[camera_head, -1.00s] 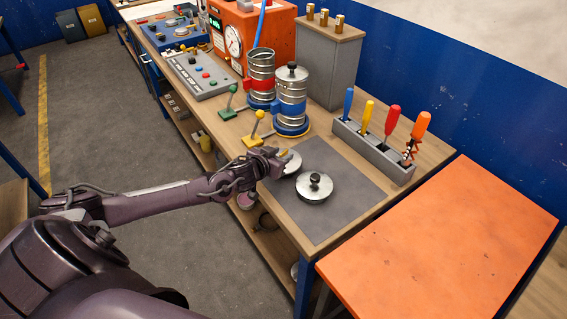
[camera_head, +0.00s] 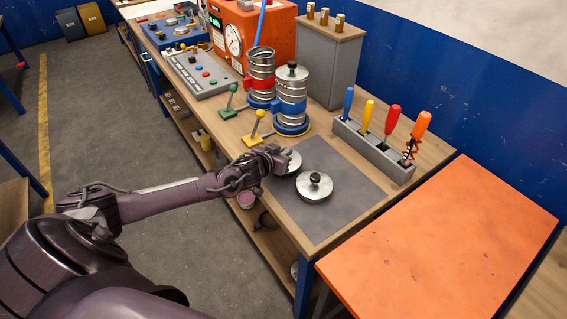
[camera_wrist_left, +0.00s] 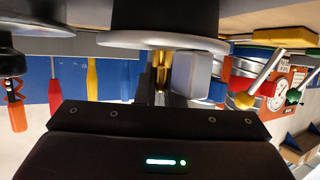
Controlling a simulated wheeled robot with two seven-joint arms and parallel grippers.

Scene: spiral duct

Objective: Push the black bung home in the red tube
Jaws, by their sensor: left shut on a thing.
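In the left wrist view, which is upside down, this bung (camera_wrist_left: 165,40) has a pale flange and dark body, with a gold knob between the fingers (camera_wrist_left: 168,75). A second silver bung with a black knob (camera_head: 315,186) sits on the mat beside it, apart from the gripper. The red-collared spiral tube (camera_head: 261,66) stands further back, its top looking open. The blue-collared tube (camera_head: 291,92) carries a lid with a black knob. My right gripper is not seen.
Yellow (camera_head: 258,120) and green (camera_head: 231,93) levers stand left of the tubes. A grey rack (camera_head: 372,150) of coloured-handled tools lies to the right. The front of the grey mat (camera_head: 335,215) is clear. An orange-topped table (camera_head: 440,240) adjoins the bench.

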